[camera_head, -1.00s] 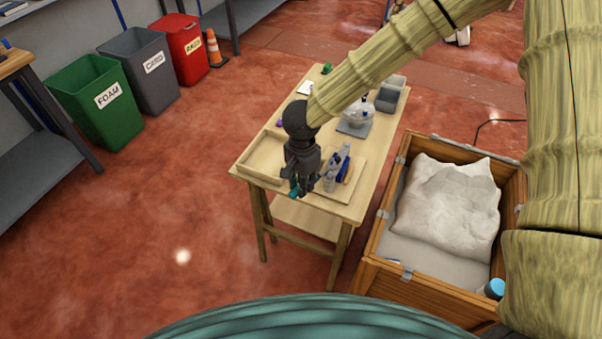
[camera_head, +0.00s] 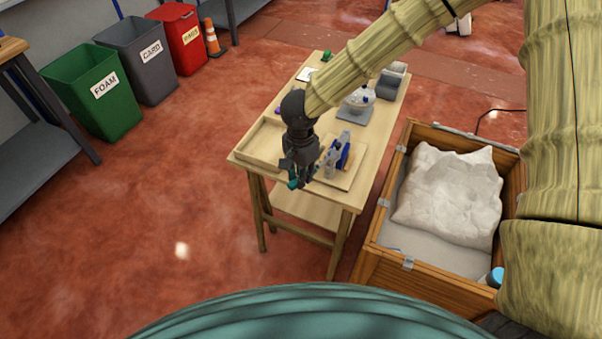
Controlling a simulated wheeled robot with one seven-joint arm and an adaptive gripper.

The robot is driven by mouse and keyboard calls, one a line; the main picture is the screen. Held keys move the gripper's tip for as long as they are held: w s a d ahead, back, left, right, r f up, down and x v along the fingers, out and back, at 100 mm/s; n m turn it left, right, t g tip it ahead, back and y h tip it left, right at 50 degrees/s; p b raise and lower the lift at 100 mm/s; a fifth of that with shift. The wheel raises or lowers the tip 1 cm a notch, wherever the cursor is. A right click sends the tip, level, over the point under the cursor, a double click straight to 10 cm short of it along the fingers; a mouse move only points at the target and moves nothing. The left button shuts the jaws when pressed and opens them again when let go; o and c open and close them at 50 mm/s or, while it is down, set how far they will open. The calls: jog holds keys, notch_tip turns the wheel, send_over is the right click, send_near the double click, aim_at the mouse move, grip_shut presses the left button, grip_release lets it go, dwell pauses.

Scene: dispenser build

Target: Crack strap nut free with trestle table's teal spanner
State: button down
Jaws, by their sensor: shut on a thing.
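My gripper (camera_head: 298,178) points down over the near-left end of the wooden trestle table (camera_head: 341,202). It is shut on a small teal thing, seemingly the teal spanner (camera_head: 292,184), of which only a short piece shows below the fingers. The rest is hidden by the gripper. The wooden crate (camera_head: 440,287) stands on the floor to the right of the table, with grey metal strap pieces (camera_head: 409,263) along its edges. I cannot make out a strap nut at this size. The gripper is well apart from the crate.
A shallow wooden tray (camera_head: 246,158), a board with blue and grey tools (camera_head: 342,154), a scale with a glass vessel (camera_head: 357,103) and grey bins (camera_head: 388,85) are on the table. The crate holds a pale sack (camera_head: 446,195). Open red floor lies at left.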

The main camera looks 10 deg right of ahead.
jog(key=shift+s+a+p, duration=0.15)
jog(key=shift+a+p, duration=0.1)
jog(key=shift+p, duration=0.25)
dwell(0.4)
jog(key=shift+p, duration=0.7)
dwell(0.5)
jog(key=shift+f, duration=1.25)
dwell(0.9)
jog(key=shift+s+d+n+p, duration=0.9)
jog(key=shift+n+p, duration=0.3)
jog(key=shift+p, duration=0.4)
jog(key=shift+s+d+n+p, duration=1)
jog(key=shift+n+p, duration=0.3)
jog(key=shift+p, duration=0.85)
